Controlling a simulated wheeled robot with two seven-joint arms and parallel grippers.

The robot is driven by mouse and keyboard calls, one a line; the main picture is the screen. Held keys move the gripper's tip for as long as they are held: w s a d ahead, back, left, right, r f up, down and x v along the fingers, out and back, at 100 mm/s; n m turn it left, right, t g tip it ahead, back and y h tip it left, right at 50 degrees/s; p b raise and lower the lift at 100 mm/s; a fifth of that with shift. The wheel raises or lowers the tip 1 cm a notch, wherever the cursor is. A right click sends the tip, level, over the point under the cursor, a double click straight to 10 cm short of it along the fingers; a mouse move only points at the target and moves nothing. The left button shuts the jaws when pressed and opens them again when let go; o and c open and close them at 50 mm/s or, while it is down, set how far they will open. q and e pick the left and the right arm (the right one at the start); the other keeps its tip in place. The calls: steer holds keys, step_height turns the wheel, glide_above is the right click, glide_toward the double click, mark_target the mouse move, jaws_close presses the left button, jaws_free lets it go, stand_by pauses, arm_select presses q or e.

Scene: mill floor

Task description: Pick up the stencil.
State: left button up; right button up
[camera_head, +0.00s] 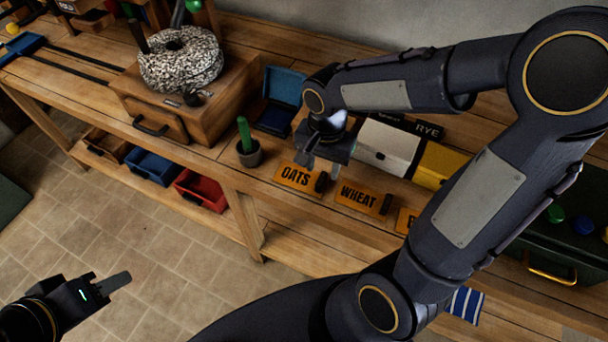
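Several orange plates with black lettering, which look like stencils, lie along the front of the wooden bench. One reads OATS (295,177) and one reads WHEAT (357,196). A third (403,222) is mostly hidden behind my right arm. Dark knobs or blocks sit at the right ends of the OATS and WHEAT plates. My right gripper (322,163) points down just behind and above the OATS plate, with its fingers apart and nothing visible between them. My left gripper (118,281) is at the lower left, over the floor and away from the bench; its finger gap cannot be made out.
A speckled millstone (181,62) sits on a wooden drawer box. A blue open box (283,88), a white box (388,147) and a yellow box (434,166) stand behind the plates. Bins sit on the lower shelf.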

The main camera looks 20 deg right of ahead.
mark_target(322, 178)
step_height(322, 178, down, 4)
steer(key=shift+w+f, duration=0.1)
jaws_close()
